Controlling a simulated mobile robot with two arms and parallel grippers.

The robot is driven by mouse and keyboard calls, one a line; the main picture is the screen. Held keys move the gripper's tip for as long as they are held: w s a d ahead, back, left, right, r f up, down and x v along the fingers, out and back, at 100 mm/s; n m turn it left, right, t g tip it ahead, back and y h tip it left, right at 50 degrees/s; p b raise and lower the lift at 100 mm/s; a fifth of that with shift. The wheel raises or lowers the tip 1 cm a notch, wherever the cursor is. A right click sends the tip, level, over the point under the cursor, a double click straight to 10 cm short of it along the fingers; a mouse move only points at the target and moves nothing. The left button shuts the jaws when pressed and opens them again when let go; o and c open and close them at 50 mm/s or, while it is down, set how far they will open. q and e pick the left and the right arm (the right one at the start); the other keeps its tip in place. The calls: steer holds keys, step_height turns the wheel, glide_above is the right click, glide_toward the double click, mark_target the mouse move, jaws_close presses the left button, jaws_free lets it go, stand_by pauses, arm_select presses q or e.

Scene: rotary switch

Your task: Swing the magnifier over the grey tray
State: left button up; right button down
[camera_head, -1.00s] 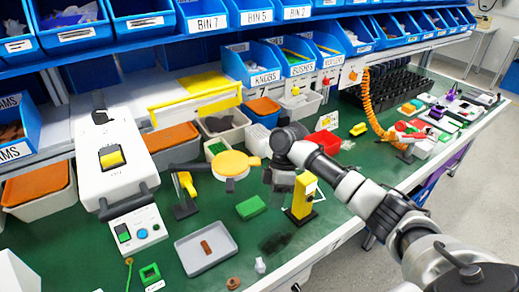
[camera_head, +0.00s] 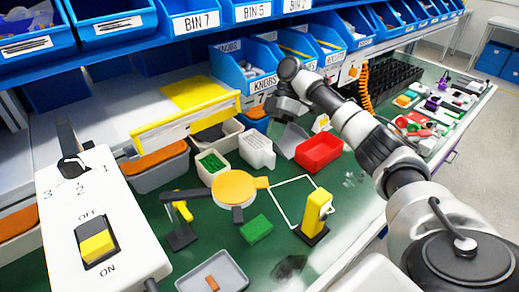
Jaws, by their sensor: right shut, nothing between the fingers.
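The magnifier (camera_head: 234,187) has a round yellow-orange head with a small tab on its right side. A dark arm joins it on the left to a dark stand with a yellow part (camera_head: 182,212). The grey tray (camera_head: 236,270) lies at the bottom of the view with a small brown block in it. The magnifier head is beyond the tray, apart from it. My right gripper (camera_head: 287,110) is shut and empty, behind and right of the magnifier, near the KNOBS bin. My left gripper is not in view.
A white switch box (camera_head: 125,235) with a rotary switch and yellow rocker stands at left. A green block (camera_head: 256,229) and a yellow post (camera_head: 316,212) are right of the magnifier. A red bin (camera_head: 319,151) and small containers stand behind. Blue bins line the shelf above.

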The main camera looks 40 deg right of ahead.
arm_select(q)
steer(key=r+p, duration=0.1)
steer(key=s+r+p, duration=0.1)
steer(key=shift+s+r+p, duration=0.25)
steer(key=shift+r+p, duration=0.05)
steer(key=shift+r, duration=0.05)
arm_select(e)
steer(key=x, duration=0.9)
steer(key=shift+s+a, duration=0.2)
steer(key=shift+s, duration=0.3)
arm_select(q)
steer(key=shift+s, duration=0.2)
arm_select(e)
steer(key=shift+f, duration=0.1)
